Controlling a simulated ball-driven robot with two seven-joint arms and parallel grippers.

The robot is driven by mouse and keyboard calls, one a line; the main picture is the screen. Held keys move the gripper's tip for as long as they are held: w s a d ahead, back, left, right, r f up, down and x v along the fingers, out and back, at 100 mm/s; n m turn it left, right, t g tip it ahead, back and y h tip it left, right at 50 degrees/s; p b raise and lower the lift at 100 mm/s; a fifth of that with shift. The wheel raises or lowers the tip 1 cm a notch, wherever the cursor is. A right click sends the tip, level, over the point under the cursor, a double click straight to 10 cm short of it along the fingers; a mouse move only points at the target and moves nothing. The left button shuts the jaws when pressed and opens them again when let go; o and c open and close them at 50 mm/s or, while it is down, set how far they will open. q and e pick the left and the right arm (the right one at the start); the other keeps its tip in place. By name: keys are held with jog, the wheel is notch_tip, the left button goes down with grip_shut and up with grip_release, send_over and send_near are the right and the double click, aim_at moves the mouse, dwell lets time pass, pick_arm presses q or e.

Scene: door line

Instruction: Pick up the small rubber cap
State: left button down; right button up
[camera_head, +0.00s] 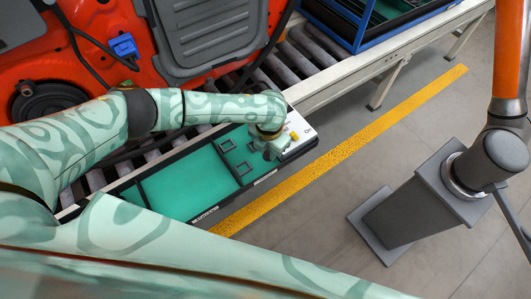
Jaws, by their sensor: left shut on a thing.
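My left gripper (271,148) is at the right part of a green-lined tray (186,184), low over its small compartments beside a white panel. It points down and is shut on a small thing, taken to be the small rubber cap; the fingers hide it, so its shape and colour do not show. I cannot tell whether it is lifted clear of the tray. My right gripper is not in view.
The tray stands along a roller conveyor (306,57). A small yellow piece (294,136) is on the white panel. An orange car door (101,31) lies behind my arm. A blue-framed rack (352,38) is at the back. A grey pedestal (411,212) stands right on open floor.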

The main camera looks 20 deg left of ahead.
pick_arm(q)
jog(key=d+r+p, duration=0.1)
jog(key=d+r, duration=0.3)
jog(key=d, duration=0.2)
jog(key=s+d+r, duration=0.1)
jog(key=d+r, duration=0.3)
jog(key=d, duration=0.3)
jog(key=shift+r+p, duration=0.4)
jog(key=c, duration=1.8)
grip_release()
jog(key=shift+d, duration=0.1)
grip_shut()
